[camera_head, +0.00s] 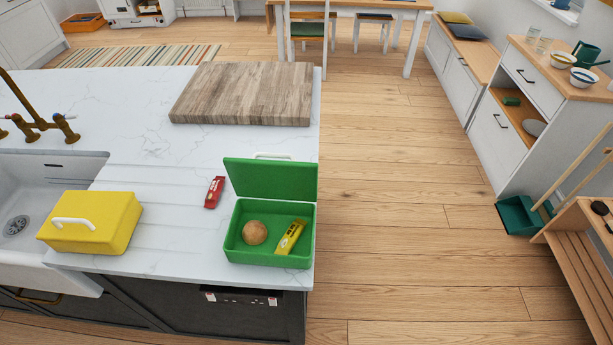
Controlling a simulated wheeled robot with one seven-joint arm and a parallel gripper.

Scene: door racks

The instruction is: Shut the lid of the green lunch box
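The green lunch box (267,259) stands on the white marble counter near its front right corner. Its lid (270,180) is open and stands up along the box's back edge, with a white handle (272,155) showing behind its top. Inside the box lie a round brown item (255,232) on the left and a yellow wrapped bar (290,237) on the right, tilted. Both seem to lie within the walls. My gripper is not in view.
A yellow box with a white handle (110,225) stands shut at the left by the sink (30,185). A red packet (214,192) lies left of the green lid. A wooden board (245,93) lies farther back. The wooden floor (400,220) right of the counter is clear.

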